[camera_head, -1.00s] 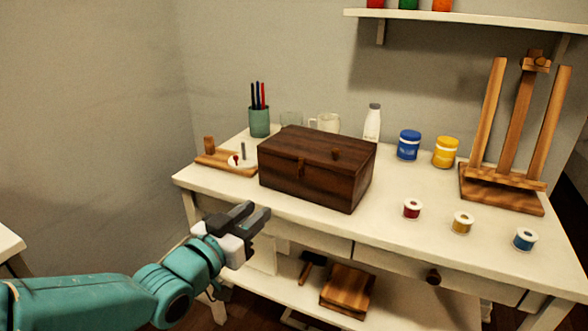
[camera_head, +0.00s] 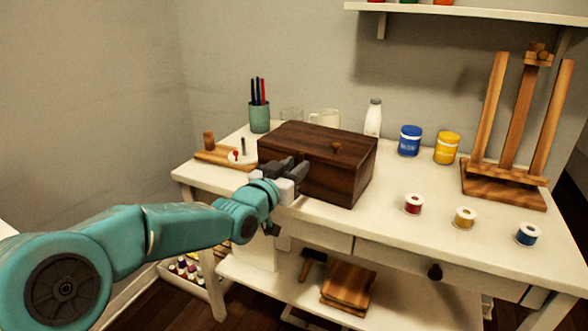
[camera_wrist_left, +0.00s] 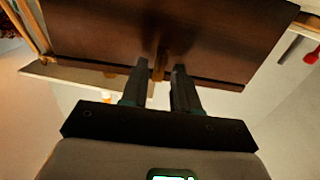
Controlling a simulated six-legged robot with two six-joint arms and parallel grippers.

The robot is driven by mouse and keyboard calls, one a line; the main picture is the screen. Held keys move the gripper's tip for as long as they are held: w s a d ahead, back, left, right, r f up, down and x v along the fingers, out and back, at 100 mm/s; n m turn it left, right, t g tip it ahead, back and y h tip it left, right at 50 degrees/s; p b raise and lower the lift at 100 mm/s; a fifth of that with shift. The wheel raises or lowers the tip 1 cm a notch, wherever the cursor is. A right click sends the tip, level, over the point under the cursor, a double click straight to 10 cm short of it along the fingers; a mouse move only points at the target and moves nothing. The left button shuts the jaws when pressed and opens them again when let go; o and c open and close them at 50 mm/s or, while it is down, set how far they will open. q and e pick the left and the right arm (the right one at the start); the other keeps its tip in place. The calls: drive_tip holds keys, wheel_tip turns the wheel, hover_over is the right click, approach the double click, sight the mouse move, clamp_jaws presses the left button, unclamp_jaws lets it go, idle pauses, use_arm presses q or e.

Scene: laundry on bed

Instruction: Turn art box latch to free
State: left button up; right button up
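The art box (camera_head: 335,178) is a dark brown wooden box with a closed lid and a small knob on top. It stands on the white table near its front left edge. My left gripper (camera_head: 298,168) is at the box's front face and hides the latch in the head view. In the left wrist view the latch (camera_wrist_left: 159,66) is a small lighter wooden piece on the box front. The fingers of my left gripper (camera_wrist_left: 160,75) are apart, one on each side of the latch. Contact with it cannot be told. My right gripper is not in view.
A wooden stand with a small white disc (camera_head: 240,157) is left of the box. A pen cup (camera_head: 259,118), white bottle (camera_head: 373,119), blue jar (camera_head: 409,141) and yellow jar (camera_head: 447,148) stand behind. Several thread spools and an easel (camera_head: 502,190) are on the right.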

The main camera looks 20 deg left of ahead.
use_arm(q)
clamp_jaws()
drive_tip(key=shift+n, duration=0.3)
drive_tip(key=n+b, duration=0.1)
drive_tip(key=n, duration=0.1)
drive_tip(key=shift+w+a+n, duration=0.1)
drive_tip(key=shift+a+n, duration=0.05)
drive_tip(key=shift+n, duration=0.25)
drive_tip(key=n, duration=0.3)
drive_tip(key=shift+a+f+n+b, duration=0.1)
drive_tip(key=shift+a+n+b, duration=0.05)
drive_tip(key=shift+n+b, duration=0.2)
drive_tip(key=n, duration=0.5)
drive_tip(key=shift+a+f+n, duration=0.15)
drive_tip(key=shift+n, duration=0.1)
drive_tip(key=n, duration=0.3)
drive_tip(key=n+p, duration=0.1)
drive_tip(key=n, duration=0.1)
drive_tip(key=shift+f, duration=0.25)
drive_tip(key=shift+n, duration=0.3)
